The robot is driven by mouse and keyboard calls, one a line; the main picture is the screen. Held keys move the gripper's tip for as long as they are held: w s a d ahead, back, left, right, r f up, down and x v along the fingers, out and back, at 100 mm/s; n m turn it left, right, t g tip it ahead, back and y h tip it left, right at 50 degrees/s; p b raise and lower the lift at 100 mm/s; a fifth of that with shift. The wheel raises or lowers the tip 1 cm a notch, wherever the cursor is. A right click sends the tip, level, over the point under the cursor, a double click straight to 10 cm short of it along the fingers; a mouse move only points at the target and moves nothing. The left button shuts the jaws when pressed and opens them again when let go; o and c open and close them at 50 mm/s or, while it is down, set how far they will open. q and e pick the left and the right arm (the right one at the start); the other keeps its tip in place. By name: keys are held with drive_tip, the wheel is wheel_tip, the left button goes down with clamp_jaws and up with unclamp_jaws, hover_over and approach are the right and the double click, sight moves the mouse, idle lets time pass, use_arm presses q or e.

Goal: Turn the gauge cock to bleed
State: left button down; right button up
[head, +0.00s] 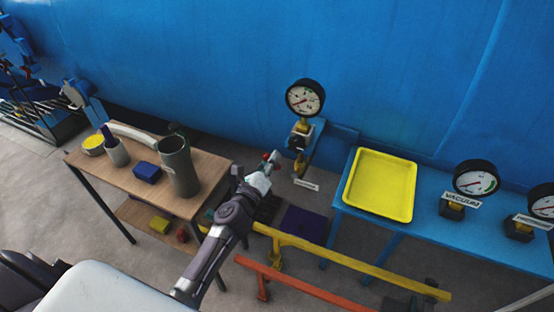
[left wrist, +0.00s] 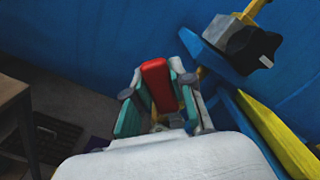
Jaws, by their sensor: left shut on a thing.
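A round pressure gauge (head: 305,97) with a white dial stands in front of the blue vessel wall. Below it is a brass-yellow fitting with a black knob, the gauge cock (head: 298,142). In the left wrist view a black lobed knob (left wrist: 252,48) shows at upper right beside a blue bracket. My left gripper (head: 268,166) is shut on a red piece (left wrist: 160,85), held between its green-padded fingers. It is low and left of the cock, apart from it. What the red piece is, I cannot tell. My right gripper is not in view.
A wooden table (head: 130,182) with a grey cylinder (head: 180,165) and a blue box (head: 146,172) stands left. A blue bench (head: 428,222) with a yellow tray (head: 381,184) and two more gauges stands right. Yellow (head: 345,262) and orange rails run low in front.

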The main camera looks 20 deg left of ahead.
use_arm(q)
wheel_tip(320, 180, down, 6)
drive_tip(key=a+n, duration=0.2)
drive_tip(key=n, duration=0.6)
drive_tip(key=shift+a+f+n+b, duration=0.2)
drive_tip(key=shift+a+n+b, duration=0.05)
drive_tip(key=shift+n+b, duration=0.15)
drive_tip(key=c, duration=1)
unclamp_jaws()
drive_tip(key=shift+o, duration=0.2)
drive_tip(key=s, duration=1.2)
drive_tip(key=shift+a, duration=0.15)
